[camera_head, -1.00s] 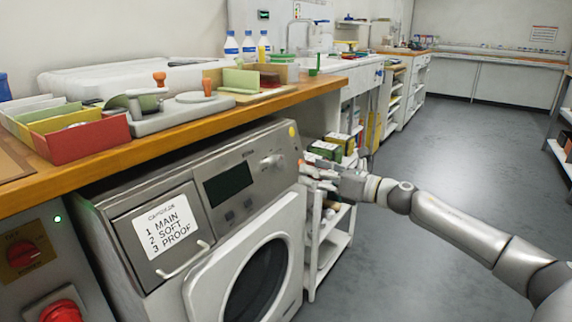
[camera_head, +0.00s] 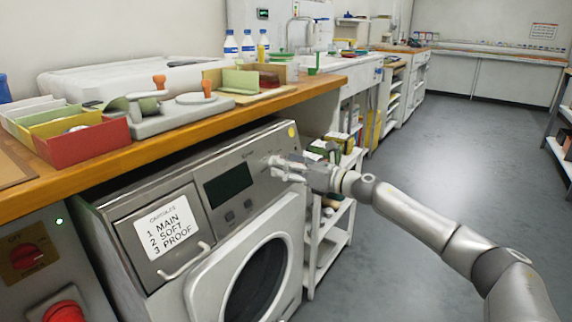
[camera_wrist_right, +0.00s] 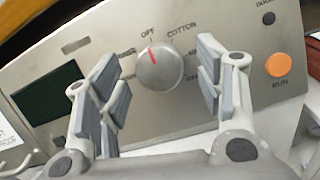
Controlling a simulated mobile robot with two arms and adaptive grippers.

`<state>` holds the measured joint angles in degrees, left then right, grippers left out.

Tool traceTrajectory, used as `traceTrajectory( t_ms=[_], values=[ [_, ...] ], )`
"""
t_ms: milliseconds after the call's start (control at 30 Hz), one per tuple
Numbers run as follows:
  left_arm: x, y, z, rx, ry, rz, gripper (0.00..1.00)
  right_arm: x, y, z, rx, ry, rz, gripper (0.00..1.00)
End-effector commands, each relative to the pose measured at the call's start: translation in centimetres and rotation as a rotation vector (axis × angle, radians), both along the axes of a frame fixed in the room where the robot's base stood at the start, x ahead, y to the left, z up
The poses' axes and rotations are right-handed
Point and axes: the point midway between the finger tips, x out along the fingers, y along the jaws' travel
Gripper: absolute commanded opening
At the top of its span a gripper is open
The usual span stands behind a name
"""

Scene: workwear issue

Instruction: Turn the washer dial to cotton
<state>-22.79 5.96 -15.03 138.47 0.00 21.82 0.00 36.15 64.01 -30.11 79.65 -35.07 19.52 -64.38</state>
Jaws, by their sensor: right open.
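The washer (camera_head: 150,235) stands under the wooden counter, its control panel facing the aisle. Its round silver dial (camera_wrist_right: 160,68) shows in the right wrist view, with a red mark pointing up, slightly left, nearest the OFF label. The COTTON label (camera_wrist_right: 182,31) is printed just right of OFF. My right gripper (camera_wrist_right: 160,85) is open, with its fingers on either side of the dial and gaps to both sides. In the head view my right gripper (camera_head: 282,168) is at the panel's right end and hides most of the dial. My left gripper is not in view.
The wooden counter (camera_head: 190,128) overhangs the washer top. The panel also has a dark display (camera_head: 228,182) and an orange RUN button (camera_wrist_right: 278,65). A white shelf cart (camera_head: 325,240) stands right of the washer.

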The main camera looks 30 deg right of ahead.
Motion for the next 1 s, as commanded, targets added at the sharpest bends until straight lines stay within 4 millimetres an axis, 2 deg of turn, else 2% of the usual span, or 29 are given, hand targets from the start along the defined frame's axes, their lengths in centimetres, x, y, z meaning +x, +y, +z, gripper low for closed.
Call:
traceTrajectory(
  t_ms=[433, 800, 1000],
  values=[
    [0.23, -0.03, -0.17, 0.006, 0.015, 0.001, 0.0, 0.63, 0.31, 0.02, -0.002, 0.0, 0.001, 0.62],
    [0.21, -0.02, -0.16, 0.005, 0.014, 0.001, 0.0, 0.62, 0.29, 0.02, -0.002, 0.0, 0.001, 0.17],
    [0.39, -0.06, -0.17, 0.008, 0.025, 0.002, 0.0, 0.61, 0.29, 0.06, 0.003, 0.003, -0.001, 0.17]
  ],
)
